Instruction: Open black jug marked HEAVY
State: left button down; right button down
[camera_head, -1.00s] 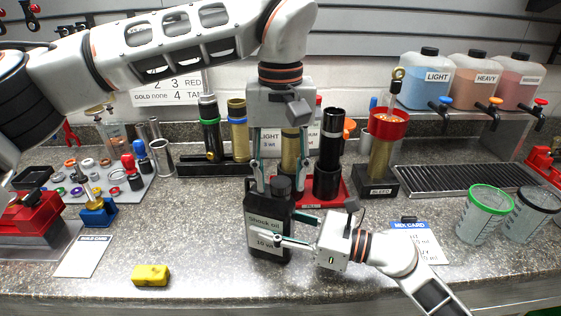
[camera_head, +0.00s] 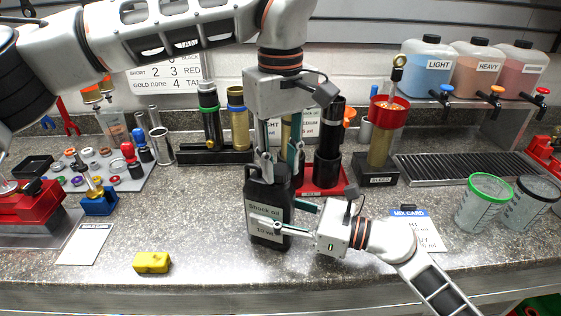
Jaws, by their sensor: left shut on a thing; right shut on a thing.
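A black jug (camera_head: 268,206) with a white label reading "Shock oil" and "10 wt" stands upright on the counter in the head view. The word HEAVY is not readable on it. My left gripper (camera_head: 279,163) points straight down at the jug's top and is shut on the cap, which its fingers mostly hide. My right gripper (camera_head: 281,220) comes in low from the right and is shut on the jug's body, one finger across the label. I cannot tell whether the cap is loose.
A yellow block (camera_head: 152,262) lies at front left. A red tray (camera_head: 322,187) with black cylinders and the bleed stand (camera_head: 378,178) are close behind at right. Clear cups (camera_head: 484,204) stand at far right. The counter front is mostly clear.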

pick_arm(q)
jog(key=n, duration=1.3)
jog(key=shift+n, duration=0.4)
jog(key=n, duration=1.3)
jog(key=shift+n, duration=0.4)
jog(key=n, duration=0.5)
jog(key=shift+r, duration=0.1)
jog(key=n, duration=1)
jog(key=shift+n, duration=0.3)
jog(key=n, duration=0.5)
